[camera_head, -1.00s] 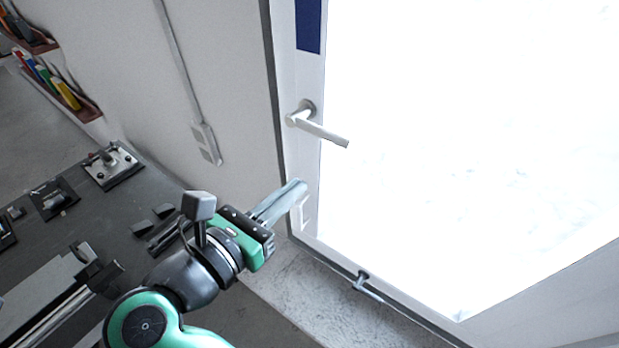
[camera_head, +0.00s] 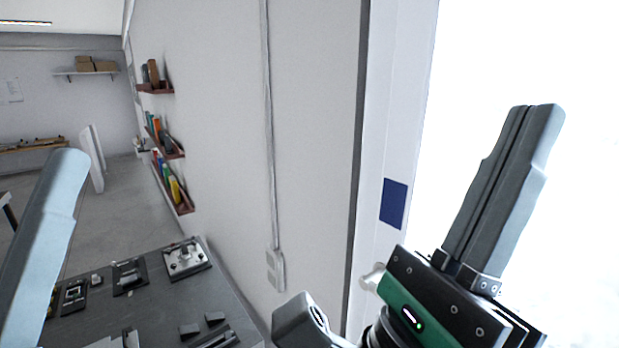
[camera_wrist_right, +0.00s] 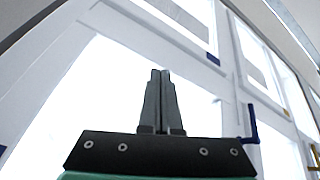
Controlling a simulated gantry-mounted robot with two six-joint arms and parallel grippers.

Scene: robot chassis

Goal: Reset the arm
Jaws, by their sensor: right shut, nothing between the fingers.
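My right gripper (camera_head: 537,110) is raised at the right of the head view, in front of the bright door glass. Its two long grey fingers lie together, pointing up, with nothing between them. The wrist view also shows the closed fingers (camera_wrist_right: 160,74) pointing at bright panes and white frames. At the left edge of the head view, a single grey finger-like piece (camera_head: 48,235) stands up, apparently part of my left gripper. The rest of that gripper is cut off, so its opening cannot be told.
The white door frame (camera_head: 393,110) stands close behind the right gripper; its handle (camera_head: 373,277) is mostly hidden. A dark workbench (camera_head: 150,310) with small fixtures lies lower left. Wall shelves (camera_head: 183,207) hold coloured items. Open floor lies beyond.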

